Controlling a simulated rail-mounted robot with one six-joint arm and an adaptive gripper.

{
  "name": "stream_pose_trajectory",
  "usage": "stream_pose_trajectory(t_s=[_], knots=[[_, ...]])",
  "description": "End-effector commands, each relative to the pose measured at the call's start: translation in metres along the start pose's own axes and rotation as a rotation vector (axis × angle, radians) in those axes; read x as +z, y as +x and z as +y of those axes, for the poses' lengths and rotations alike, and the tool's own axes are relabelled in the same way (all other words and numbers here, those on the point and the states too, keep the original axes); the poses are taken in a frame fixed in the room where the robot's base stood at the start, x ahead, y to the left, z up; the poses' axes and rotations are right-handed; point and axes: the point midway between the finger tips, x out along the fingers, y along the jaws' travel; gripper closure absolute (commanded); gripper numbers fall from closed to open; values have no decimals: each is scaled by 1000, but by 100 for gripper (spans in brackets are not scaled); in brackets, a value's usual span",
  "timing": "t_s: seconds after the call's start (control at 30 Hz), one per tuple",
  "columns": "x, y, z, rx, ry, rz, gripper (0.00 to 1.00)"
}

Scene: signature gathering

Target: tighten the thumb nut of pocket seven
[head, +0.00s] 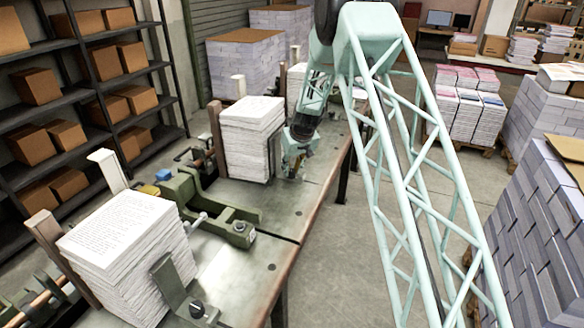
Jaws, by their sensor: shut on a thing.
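My gripper (292,168) is low over the bench, at the front right foot of the middle paper stack (247,138). It is shut on the thumb nut there, which its fingers hide. I cannot read a pocket number in this view. The near pocket holds another tall paper stack (127,252), with a green angle bracket (172,286) against its front.
A green clamp-like fixture (205,207) lies on the metal bench (262,262) between the two stacks. A wooden post (217,135) stands left of the middle stack. Shelves with cardboard boxes (38,87) line the left. The aisle floor right of the bench is clear.

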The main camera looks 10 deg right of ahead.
Motion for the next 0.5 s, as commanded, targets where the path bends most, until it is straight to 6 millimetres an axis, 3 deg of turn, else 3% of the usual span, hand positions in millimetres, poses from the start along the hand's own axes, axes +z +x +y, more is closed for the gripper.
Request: stream_pose_trajectory(t_s=[0.5], knots=[[-1,-1,-1,51,122,0,89]])
